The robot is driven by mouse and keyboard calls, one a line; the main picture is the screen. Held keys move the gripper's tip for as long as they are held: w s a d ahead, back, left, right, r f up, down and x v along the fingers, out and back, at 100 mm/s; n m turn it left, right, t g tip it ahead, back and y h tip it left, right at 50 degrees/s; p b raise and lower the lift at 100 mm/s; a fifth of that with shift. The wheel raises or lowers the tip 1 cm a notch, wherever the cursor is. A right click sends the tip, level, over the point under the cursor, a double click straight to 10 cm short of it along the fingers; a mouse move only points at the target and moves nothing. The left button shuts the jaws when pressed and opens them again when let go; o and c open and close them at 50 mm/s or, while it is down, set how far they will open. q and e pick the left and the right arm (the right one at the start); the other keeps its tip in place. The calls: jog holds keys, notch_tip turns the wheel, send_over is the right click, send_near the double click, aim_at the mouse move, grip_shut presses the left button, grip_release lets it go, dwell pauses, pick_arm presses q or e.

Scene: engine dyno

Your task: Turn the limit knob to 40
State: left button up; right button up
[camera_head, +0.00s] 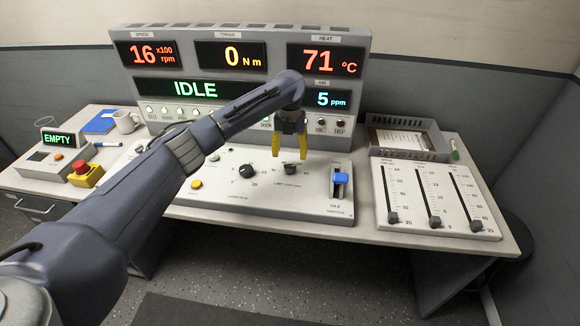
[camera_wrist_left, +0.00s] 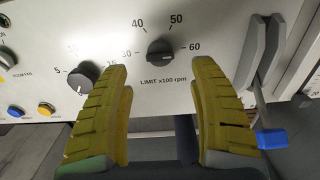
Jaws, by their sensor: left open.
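The limit knob (camera_head: 291,169) is a black round knob on the white sloped panel, labelled "LIMIT x100 rpm". It also shows in the left wrist view (camera_wrist_left: 160,52), with marks 30, 40, 50 and 60 around it. I cannot tell surely which mark its pointer faces. My left gripper (camera_head: 289,153) has yellow fingers, is open and empty, and points down over the limit knob. In the left wrist view the fingers are spread to either side below the knob, apart from it. My right gripper is not in view.
A second black knob (camera_head: 248,171) sits to the left. A blue-handled throttle lever (camera_head: 340,179) stands to the right. A slider box (camera_head: 435,200), a grey tray (camera_head: 408,151) and a red stop button (camera_head: 82,167) are farther out. The display console (camera_head: 240,85) rises behind.

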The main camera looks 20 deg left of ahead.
aim_at(290, 166)
pick_arm(q)
jog(key=shift+f, duration=3.45)
jog(key=shift+c, duration=0.2)
grip_shut()
